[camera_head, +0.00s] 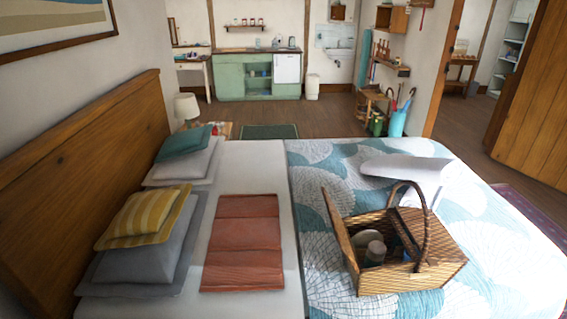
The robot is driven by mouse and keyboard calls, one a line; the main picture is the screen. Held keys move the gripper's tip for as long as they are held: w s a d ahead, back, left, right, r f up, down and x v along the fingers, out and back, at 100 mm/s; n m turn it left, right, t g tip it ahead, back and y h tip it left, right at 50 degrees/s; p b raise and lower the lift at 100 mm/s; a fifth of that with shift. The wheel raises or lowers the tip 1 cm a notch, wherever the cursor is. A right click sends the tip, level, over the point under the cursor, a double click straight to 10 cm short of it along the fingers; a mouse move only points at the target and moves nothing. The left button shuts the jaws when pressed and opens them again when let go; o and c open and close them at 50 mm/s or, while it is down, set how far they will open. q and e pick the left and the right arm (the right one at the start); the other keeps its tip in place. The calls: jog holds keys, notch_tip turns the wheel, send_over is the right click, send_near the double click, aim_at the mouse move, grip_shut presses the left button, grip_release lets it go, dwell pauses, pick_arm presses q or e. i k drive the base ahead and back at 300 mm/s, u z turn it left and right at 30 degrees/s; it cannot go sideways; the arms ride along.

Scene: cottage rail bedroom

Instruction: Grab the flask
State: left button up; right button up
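An open wicker picnic basket (415,275) stands on the near right part of the bed, with its left lid raised and its handle upright. Inside its left opening, a pale cylindrical item with a rounded top (375,250) shows; it may be the flask, but I cannot tell for sure. Another light round item is close beside it, partly hidden by the basket wall. Something blue (408,243) shows at the basket's middle, by the handle. Neither of my grippers is in view.
The basket rests on a teal and white patterned quilt (325,235). A white open sheet or book (410,170) lies behind it. A folded rust-coloured blanket (243,240) and several pillows lie to the left. A wooden headboard (85,175) bounds the left side.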

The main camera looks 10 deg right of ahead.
aim_at(376, 253)
jog(key=z, duration=1.15)
jog(key=i, duration=0.4)
jog(key=z, duration=2)
jog(key=i, duration=1.6)
jog(key=u, duration=2.3)
